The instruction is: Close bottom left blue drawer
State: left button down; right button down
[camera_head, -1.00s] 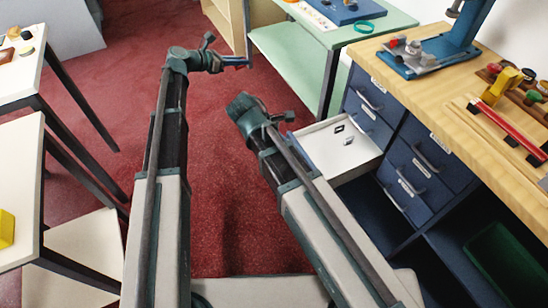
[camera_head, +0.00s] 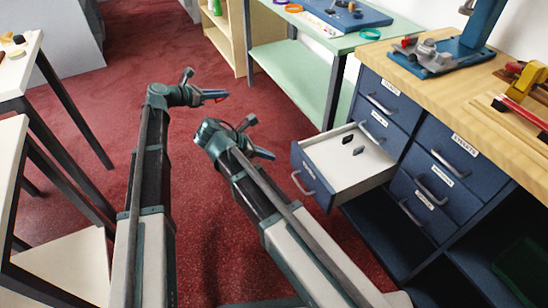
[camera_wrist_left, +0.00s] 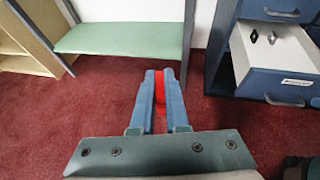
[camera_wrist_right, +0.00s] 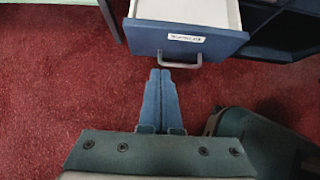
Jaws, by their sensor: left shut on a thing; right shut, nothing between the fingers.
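The bottom left blue drawer (camera_head: 310,176) stands pulled out of the counter, its white inside showing with two small dark items in it. In the right wrist view its blue front (camera_wrist_right: 222,44) and grey handle (camera_wrist_right: 180,64) are just beyond my fingertips. My right gripper (camera_head: 268,154) is shut and empty, left of the drawer front and apart from its handle in the head view; its closed fingers show in the right wrist view (camera_wrist_right: 160,85). My left gripper (camera_head: 220,96) is shut on a red object (camera_wrist_left: 160,88), mostly hidden between the fingers, away from the drawer.
The other left-column drawers (camera_head: 380,103) and the right-column drawers (camera_head: 440,178) are shut. A wooden counter top (camera_head: 400,60) holds tools above them. A green table (camera_head: 290,62) stands behind, white tables (camera_head: 15,160) at the left. Red carpet (camera_head: 215,250) lies clear between.

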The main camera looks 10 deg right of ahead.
aim_at(301, 159)
jog(key=shift+w+d+f+b, duration=0.55)
jog(key=shift+d+f+b, duration=0.35)
jog(key=shift+d, duration=0.65)
jog(key=shift+w+d+f+b, duration=0.6)
jog(key=shift+d+f, duration=0.4)
jog(key=shift+d, duration=0.5)
jog(key=shift+w+d+f+b, duration=0.5)
jog(key=shift+d+f+b, duration=0.4)
jog(key=shift+d, duration=0.65)
jog(key=w+d, duration=0.3)
jog(key=d, duration=0.5)
jog(key=w+d, duration=0.3)
jog(key=d, duration=0.5)
jog(key=w+d, duration=0.3)
jog(key=d, duration=0.6)
jog(key=shift+w+d, duration=0.1)
jog(key=shift+d, duration=0.15)
jog(key=shift+w+d, duration=0.1)
